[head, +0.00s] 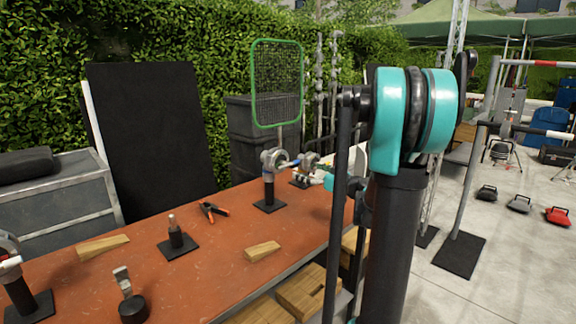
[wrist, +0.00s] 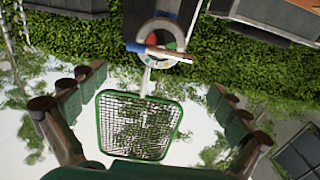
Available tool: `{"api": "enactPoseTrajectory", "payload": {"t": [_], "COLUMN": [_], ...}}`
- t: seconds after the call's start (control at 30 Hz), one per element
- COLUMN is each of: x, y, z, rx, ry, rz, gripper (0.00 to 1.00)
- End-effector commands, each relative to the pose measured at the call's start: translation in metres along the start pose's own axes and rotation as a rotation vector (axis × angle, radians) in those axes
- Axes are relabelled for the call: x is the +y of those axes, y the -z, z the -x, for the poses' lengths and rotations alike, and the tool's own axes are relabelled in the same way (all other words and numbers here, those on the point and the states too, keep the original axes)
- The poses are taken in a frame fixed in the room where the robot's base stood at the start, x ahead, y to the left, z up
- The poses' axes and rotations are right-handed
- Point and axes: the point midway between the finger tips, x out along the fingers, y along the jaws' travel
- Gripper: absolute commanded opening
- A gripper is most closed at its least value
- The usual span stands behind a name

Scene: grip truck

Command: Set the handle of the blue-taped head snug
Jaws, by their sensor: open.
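The blue-taped head (head: 270,160) is a grey round grip head on a short black post with a square base, on the orange table. A green-framed mesh (head: 277,85) stands up from the head on a thin rod. In the wrist view the picture is upside down; the head (wrist: 163,38) is at top centre, its handle (wrist: 150,49) lies across it, and the mesh (wrist: 140,125) hangs below. My gripper (wrist: 155,85) is open, with fingers left and right, apart from the handle. In the head view my arm partly hides it.
The orange table (head: 130,255) also holds a clamp (head: 213,211), wooden wedges (head: 262,250) and other small stands. Another grip head (head: 308,162) stands just right of the taped one. Wooden boxes (head: 300,292) sit below the table's right edge.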

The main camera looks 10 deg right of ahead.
Motion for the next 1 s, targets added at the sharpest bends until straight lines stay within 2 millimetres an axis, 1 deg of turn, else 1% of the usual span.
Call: {"api": "enactPoseTrajectory", "payload": {"t": [0.03,0.3,0.5,0.7,0.93,0.97,1.0], "x": [-0.001,-0.001,-0.001,0.0,0.0,0.0,0.0], "y": [0.0,0.0,0.0,0.0,0.0,0.0,0.0], "z": [-0.012,-0.063,-0.089,-0.098,-0.099,-0.099,-0.099], "rx": [0.0,-0.001,-0.001,-0.001,-0.001,-0.001,-0.001], "ry": [0.003,0.002,0.002,0.0,-0.001,-0.001,0.0], "rz": [0.0,0.0,0.0,0.0,0.0,0.0,0.0], "gripper": [1.0,1.0,1.0,1.0,1.0,0.99,0.94]}}
